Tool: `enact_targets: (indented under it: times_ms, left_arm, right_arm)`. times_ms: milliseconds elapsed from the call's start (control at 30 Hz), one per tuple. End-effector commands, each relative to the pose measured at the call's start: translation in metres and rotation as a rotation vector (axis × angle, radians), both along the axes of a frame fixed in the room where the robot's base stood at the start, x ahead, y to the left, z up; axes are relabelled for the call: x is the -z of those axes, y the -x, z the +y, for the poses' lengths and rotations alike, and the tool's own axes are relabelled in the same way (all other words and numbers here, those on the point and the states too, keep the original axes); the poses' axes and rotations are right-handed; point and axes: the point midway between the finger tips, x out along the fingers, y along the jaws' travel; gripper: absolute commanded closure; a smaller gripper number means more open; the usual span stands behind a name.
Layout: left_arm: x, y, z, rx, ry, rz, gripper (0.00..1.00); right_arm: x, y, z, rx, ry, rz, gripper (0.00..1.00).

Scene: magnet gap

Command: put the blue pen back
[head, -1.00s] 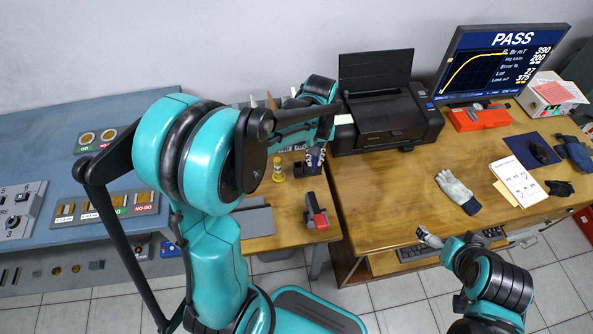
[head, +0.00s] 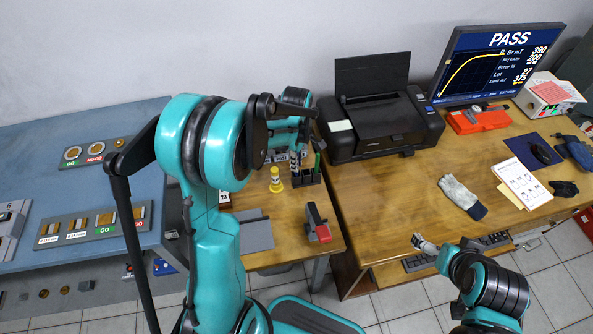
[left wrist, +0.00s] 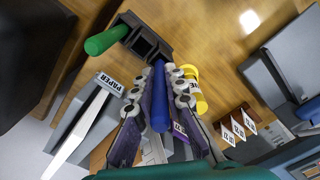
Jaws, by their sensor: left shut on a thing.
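My left gripper (left wrist: 160,95) is shut on the blue pen (left wrist: 160,105). The pen lies between the two fingers, its far end close to the black pen holder (left wrist: 140,42); I cannot tell whether the tip is over or inside a compartment. The holder has square compartments in a row, and a green pen (left wrist: 106,40) stands in an end one. In the head view the left gripper (head: 296,158) is at the back left of the pen holder (head: 308,178), partly hidden by my arm. My right gripper (head: 424,243) is small, near the desk's front edge; its jaws are unclear.
A yellow bottle (head: 276,180) stands left of the holder, close to the fingers in the wrist view. A paper label sign (left wrist: 108,84) is close on the other side. A black printer (head: 380,125) stands right. A red-and-black tool (head: 318,224) lies in front.

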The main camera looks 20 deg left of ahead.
Motion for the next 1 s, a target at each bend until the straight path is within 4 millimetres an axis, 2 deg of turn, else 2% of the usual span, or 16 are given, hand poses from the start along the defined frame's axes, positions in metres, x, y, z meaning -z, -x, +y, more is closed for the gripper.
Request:
enact_targets:
  times_ms: [100,200,567,600,667,1000]
  left_arm:
    - [0.02,0.0,0.0,0.001,0.0,0.0,1.0]
    - [0.032,0.0,0.0,0.001,0.0,0.0,1.0]
    - [0.035,0.0,0.0,0.001,0.0,0.0,1.0]
    - [0.035,0.0,0.0,0.001,0.0,0.0,0.83]
    - [0.034,0.0,0.0,0.001,0.0,0.0,0.68]
    - [0.032,0.0,0.0,0.001,0.0,0.0,0.68]
  right_arm:
    - [0.01,0.0,0.0,0.0,0.0,0.0,0.0]
    - [0.015,0.0,0.0,0.0,0.0,0.0,0.0]
    - [0.016,0.0,0.0,0.0,0.0,0.0,0.0]
    - [0.016,0.0,0.0,0.0,0.0,0.0,0.0]
    - [0.015,0.0,0.0,0.0,0.0,0.0,0.0]
    - [0.013,0.0,0.0,0.0,0.0,0.0,0.0]
